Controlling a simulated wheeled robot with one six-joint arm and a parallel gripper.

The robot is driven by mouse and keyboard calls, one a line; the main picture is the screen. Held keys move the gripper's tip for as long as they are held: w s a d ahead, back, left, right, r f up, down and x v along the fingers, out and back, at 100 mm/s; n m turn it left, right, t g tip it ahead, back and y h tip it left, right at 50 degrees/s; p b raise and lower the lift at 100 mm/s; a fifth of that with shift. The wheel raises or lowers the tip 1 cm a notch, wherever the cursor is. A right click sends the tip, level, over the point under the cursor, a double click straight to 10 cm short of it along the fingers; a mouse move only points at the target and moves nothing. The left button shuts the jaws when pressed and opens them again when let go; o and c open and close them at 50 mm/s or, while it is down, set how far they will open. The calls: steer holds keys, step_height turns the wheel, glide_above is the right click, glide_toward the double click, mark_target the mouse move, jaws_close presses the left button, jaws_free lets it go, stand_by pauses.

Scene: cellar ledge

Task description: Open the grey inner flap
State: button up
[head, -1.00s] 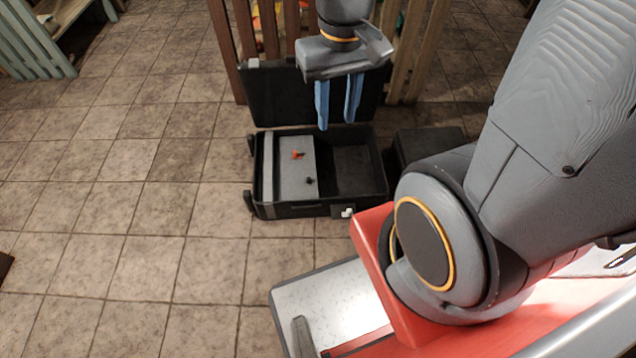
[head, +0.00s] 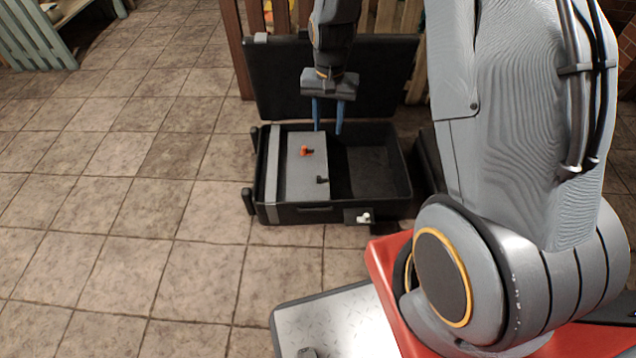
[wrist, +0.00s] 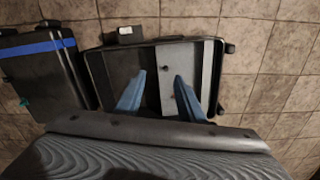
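A black open case (head: 290,214) lies on the floor with its lid (head: 275,85) raised at the back. Inside, the grey inner flap (head: 300,182) lies flat over the left-middle part. It carries an orange knob (head: 306,151) and a small black knob (head: 322,180). My gripper (head: 327,132), with two blue fingers, is open and empty over the back part of the case, near the flap's far right end. In the wrist view the flap (wrist: 180,58) shows beyond and between the fingers (wrist: 160,76); I see no contact.
Right of the flap is a dark open compartment (head: 375,172). A latch with a white part (head: 364,217) is on the case's front. A second dark case with a blue strap (wrist: 38,48) stands beside it. Wooden slats (head: 236,50) rise behind the lid. The tiled floor to the left is clear.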

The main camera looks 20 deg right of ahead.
mark_target(319, 176)
steer(key=w+f+m+b, duration=0.1)
steer(key=w+f+b, duration=0.2)
steer(key=f, duration=0.6)
steer(key=w+f+m+b, duration=0.1)
steer(key=w+f+b, duration=0.2)
steer(key=f, duration=0.7)
steer(key=w+f+m+b, duration=0.1)
steer(key=w+f+b, duration=0.3)
steer(key=f, duration=0.5)
steer(key=shift+d+f+b, duration=0.2)
steer(key=shift+d+b, duration=0.1)
steer(key=shift+b, duration=0.25)
steer(key=shift+f+b, duration=1.4)
steer(key=shift+f, duration=2.55)
steer(key=shift+c, duration=0.5)
jaws_close()
